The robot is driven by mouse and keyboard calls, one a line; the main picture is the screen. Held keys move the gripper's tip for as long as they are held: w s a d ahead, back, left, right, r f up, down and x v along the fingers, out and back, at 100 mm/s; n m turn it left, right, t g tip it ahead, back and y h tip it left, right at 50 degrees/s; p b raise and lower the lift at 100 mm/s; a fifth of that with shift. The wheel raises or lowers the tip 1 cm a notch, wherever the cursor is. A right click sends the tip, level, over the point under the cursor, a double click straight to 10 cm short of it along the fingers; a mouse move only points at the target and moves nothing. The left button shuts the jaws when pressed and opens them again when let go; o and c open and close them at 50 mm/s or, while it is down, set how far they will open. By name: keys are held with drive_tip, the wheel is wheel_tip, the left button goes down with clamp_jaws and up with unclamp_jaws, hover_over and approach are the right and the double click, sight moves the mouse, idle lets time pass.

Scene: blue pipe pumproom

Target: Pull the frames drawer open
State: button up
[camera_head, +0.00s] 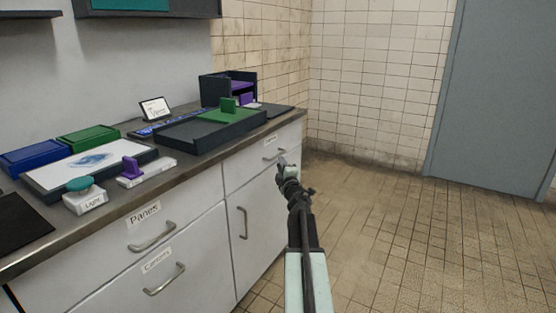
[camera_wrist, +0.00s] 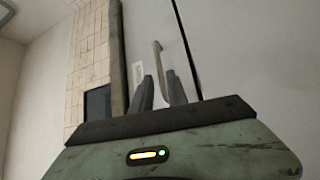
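The frames drawer (camera_head: 247,160) is the upper right drawer front of the grey cabinet, with a small label too small to read clearly. It looks closed. Its metal bar handle (camera_head: 273,155) is partly beside my gripper (camera_head: 283,166) in the head view. In the wrist view the handle (camera_wrist: 160,58) stands up between and beyond the two fingertips of my gripper (camera_wrist: 158,78). The fingers are apart, with the handle's lower end seen between them. I cannot tell whether either finger touches it. The drawer's label (camera_wrist: 138,73) shows left of the handle.
The Panes drawer (camera_head: 143,234) and a lower drawer (camera_head: 157,267) are at left, and a door with a vertical handle (camera_head: 244,223) is below the frames drawer. The countertop (camera_head: 188,167) holds trays, boxes and a light button (camera_head: 82,190). The tiled floor (camera_head: 420,240) at right is clear.

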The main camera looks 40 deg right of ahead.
drive_tip(key=x, duration=0.7)
drive_tip(key=shift+p, duration=0.4)
drive_tip(key=shift+s, duration=0.1)
clamp_jaws()
idle(0.6)
